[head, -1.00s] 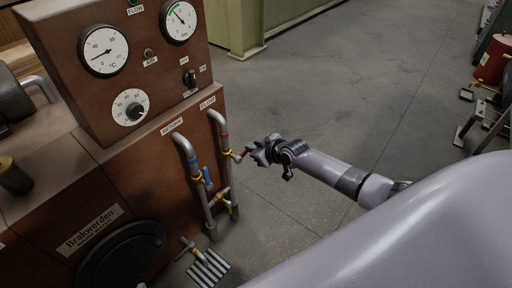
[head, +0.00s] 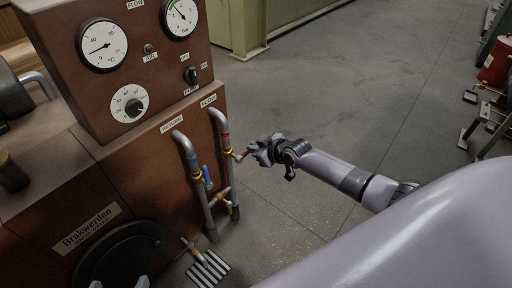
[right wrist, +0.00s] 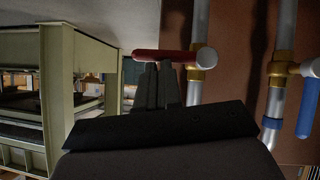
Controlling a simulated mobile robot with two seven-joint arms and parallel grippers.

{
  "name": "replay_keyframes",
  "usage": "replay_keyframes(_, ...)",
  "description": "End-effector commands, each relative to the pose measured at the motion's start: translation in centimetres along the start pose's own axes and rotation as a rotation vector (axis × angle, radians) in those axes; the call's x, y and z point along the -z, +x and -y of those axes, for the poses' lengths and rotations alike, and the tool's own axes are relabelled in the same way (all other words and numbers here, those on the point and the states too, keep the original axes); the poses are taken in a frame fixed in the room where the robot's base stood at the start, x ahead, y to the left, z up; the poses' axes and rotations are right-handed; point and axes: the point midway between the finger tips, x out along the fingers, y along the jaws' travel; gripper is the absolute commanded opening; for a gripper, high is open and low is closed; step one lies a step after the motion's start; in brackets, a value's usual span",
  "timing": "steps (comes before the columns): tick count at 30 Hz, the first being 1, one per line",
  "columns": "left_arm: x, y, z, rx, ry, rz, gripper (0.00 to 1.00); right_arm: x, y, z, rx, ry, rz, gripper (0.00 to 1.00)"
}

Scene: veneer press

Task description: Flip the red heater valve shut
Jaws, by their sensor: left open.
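The red heater valve handle (head: 240,156) sticks out to the right from the flow pipe on the brown press. In the right wrist view the red handle (right wrist: 165,55) lies level across the picture, joined to a brass valve body. My right gripper (head: 254,151) is beside the handle's free end. In the right wrist view its dark fingers (right wrist: 158,85) are close together, with their tips at the handle's lower edge; I cannot tell whether they touch it. My left gripper (head: 119,284) shows only its open fingertips at the bottom edge.
A blue-handled valve (head: 207,177) sits on the return pipe just left of the flow pipe. A striped floor grating (head: 208,268) lies below. Gauges and a dial (head: 129,103) are on the press.

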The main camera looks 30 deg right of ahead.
Motion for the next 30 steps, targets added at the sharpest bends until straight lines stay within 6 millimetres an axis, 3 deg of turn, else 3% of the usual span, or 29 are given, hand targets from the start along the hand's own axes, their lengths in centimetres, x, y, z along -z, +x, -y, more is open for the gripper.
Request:
replay_keyframes(10,1.3,-0.9,0.9,0.034,0.024,0.013,0.88,2.5,-1.5,-0.5,-0.005,0.001,-0.008,0.00)
replay_keyframes(15,-1.2,-1.9,2.4,0.072,-0.003,0.092,0.88,4.1,-2.7,-0.6,-0.003,0.001,-0.004,0.00)
replay_keyframes(30,-2.7,-3.6,4.2,0.119,-0.050,0.163,0.88,3.3,-10.8,-1.4,-0.001,0.001,0.000,0.00)
